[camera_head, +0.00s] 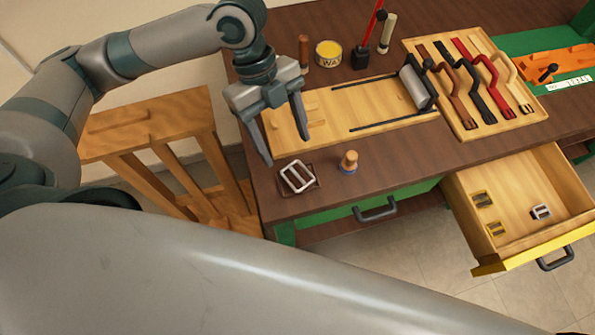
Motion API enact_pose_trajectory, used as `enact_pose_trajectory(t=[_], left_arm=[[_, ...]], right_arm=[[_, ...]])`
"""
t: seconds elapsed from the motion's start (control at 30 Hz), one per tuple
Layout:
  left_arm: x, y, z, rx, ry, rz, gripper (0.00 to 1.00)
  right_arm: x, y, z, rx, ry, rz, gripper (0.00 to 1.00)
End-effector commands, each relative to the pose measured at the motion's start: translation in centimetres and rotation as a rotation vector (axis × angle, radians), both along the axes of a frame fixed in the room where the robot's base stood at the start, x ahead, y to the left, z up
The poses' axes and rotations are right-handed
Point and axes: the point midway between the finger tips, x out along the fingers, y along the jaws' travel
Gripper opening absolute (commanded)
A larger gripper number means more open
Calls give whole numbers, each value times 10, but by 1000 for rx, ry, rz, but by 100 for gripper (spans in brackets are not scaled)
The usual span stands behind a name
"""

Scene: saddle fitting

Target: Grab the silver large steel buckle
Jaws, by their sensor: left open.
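A large silver steel buckle (297,177), a rectangular frame, lies on a small dark patch near the front left edge of the brown workbench (400,150). My left gripper (286,150) is open and empty, pointing down. In the picture its fingertips are just above and left of the buckle, with a gap between them. How high they are over the bench is hard to tell. A smaller silver buckle (540,211) lies in the open drawer (520,237). My right gripper is not in view.
A wooden knob with a blue base (348,162) stands just right of the buckle. Behind are a light wooden board (390,115) with a roller, a yellow wax tin (328,54) and a tray of strap tools (475,80). A wooden stand (150,125) is left of the bench.

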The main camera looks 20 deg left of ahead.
Motion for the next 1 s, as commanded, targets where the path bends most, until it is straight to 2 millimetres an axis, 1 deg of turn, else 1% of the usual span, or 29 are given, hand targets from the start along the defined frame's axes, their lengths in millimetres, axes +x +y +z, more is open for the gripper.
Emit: enact_pose_trajectory(t=[0.1, 0.2, 0.33, 0.73, 0.87, 1.0], left_arm=[[-5, -6, -16, 0, 3, 0, 62], [-6, -9, -25, 0, 1, 0, 62], [-7, -11, -30, 0, 0, -1, 62], [-8, -12, -33, -1, 1, 0, 62], [-9, -15, -42, 0, 3, 1, 62], [-12, -20, -58, 1, 5, 1, 62]], right_arm=[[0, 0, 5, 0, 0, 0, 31], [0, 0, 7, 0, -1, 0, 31], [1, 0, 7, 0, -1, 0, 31], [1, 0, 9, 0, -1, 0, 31], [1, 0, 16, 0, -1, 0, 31], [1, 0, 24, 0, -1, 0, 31]])
